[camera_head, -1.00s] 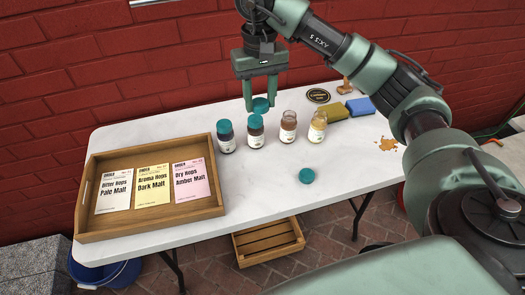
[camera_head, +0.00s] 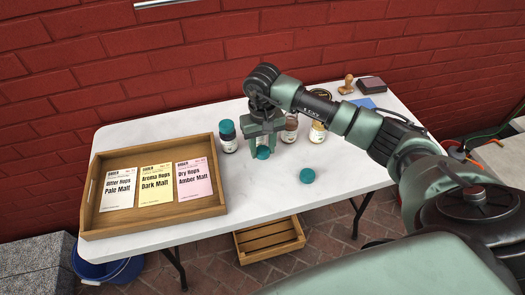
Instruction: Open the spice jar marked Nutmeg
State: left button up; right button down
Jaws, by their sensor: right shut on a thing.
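My right gripper (camera_head: 263,153) is shut on a teal lid (camera_head: 263,154), low over the table just in front of the row of spice jars. I cannot tell whether the lid touches the table. The left jar (camera_head: 228,144) has a teal lid on. The jar beside it is hidden behind my gripper. A brown jar (camera_head: 290,134) is partly covered by my arm, and a tan jar (camera_head: 318,134) stands at the right; no lid shows on either. Another teal lid (camera_head: 307,176) lies on the table. The jar labels are too small to read. My left gripper is not in view.
A wooden tray (camera_head: 84,202) with three order cards fills the table's left side. A stamp (camera_head: 347,84), a dark pad (camera_head: 371,86) and a partly hidden blue block (camera_head: 362,103) are at the back right. The table front (camera_head: 262,200) is clear. A wooden crate (camera_head: 268,240) is below.

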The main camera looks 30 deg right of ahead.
notch_tip(320, 180, down, 2)
jog(key=shift+f, duration=0.1)
jog(key=shift+f+b, duration=0.35)
jog(key=shift+b, duration=0.1)
jog(key=c, duration=1)
grip_release()
jog(key=shift+s+r, duration=0.1)
jog(key=shift+o, duration=0.7)
jog(key=shift+a, duration=0.1)
